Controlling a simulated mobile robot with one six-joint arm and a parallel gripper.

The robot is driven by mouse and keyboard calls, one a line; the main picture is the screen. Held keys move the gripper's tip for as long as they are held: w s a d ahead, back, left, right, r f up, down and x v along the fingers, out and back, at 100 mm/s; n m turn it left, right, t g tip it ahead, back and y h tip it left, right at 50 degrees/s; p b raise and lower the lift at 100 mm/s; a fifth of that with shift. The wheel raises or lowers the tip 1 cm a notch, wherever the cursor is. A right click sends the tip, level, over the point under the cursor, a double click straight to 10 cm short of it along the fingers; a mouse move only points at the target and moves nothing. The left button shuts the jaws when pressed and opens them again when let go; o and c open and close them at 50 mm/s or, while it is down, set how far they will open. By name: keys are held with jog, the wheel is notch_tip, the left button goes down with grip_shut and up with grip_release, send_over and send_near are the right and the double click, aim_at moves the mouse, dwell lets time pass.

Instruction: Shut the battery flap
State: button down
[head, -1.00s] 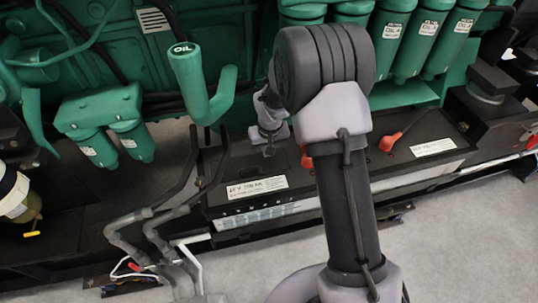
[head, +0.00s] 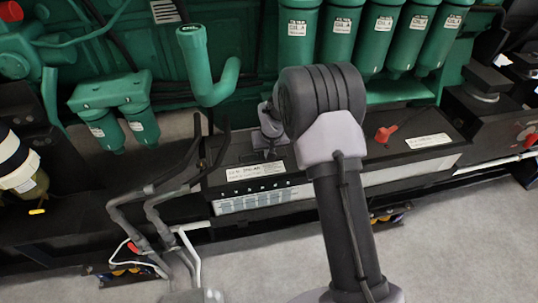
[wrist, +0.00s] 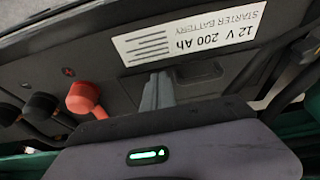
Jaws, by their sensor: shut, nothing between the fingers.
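The starter battery (head: 222,174) is a long black case at the foot of the green engine. Its white label (head: 258,172) also shows, upside down, in the wrist view (wrist: 190,38). A dark rectangular panel with a raised outline (wrist: 205,78) lies on the top beside the label; I cannot tell for sure whether it is the flap, or how far it is open. My gripper (wrist: 156,80) is shut and empty, its grey fingers over the battery top close to this panel; contact cannot be told. In the head view my gripper (head: 271,154) is small and partly behind my arm.
A red terminal cap (wrist: 86,100) and black caps (wrist: 40,106) stand beside the fingers. Green oil filters (head: 340,35) and an oil filler pipe (head: 197,70) rise behind. Grey hoses (head: 150,215) run at the left. The floor in front (head: 450,230) is clear.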

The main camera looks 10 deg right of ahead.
jog(key=shift+r, duration=0.1)
dwell(0.3)
jog(key=p+v, duration=0.1)
jog(key=v, duration=0.1)
jog(key=p+v, duration=0.2)
jog(key=shift+w+r, duration=0.2)
jog(key=s+f, duration=0.1)
jog(key=s, duration=0.1)
jog(key=s+f+p, duration=0.1)
jog(key=s, duration=0.2)
jog(key=s+f, duration=0.1)
jog(key=s, duration=0.2)
jog(key=shift+s+f+p, duration=0.2)
jog(key=shift+f+p, duration=0.1)
jog(key=shift+f, duration=0.05)
jog(key=s+r+m, duration=0.1)
jog(key=s+r, duration=0.3)
jog(key=r, duration=0.6)
jog(key=s+r+m, duration=0.1)
jog(key=s+r, duration=0.3)
jog(key=r, duration=0.7)
jog(key=s+a+r+m+t+y, duration=0.1)
jog(key=s+r, duration=0.4)
jog(key=s, duration=0.5)
jog(key=s+a+r+m+y, duration=0.1)
jog(key=s+r, duration=0.4)
jog(key=s, duration=0.5)
jog(key=shift+s+a+r+t, duration=0.2)
jog(key=shift+a+t, duration=0.2)
jog(key=shift+a, duration=0.45)
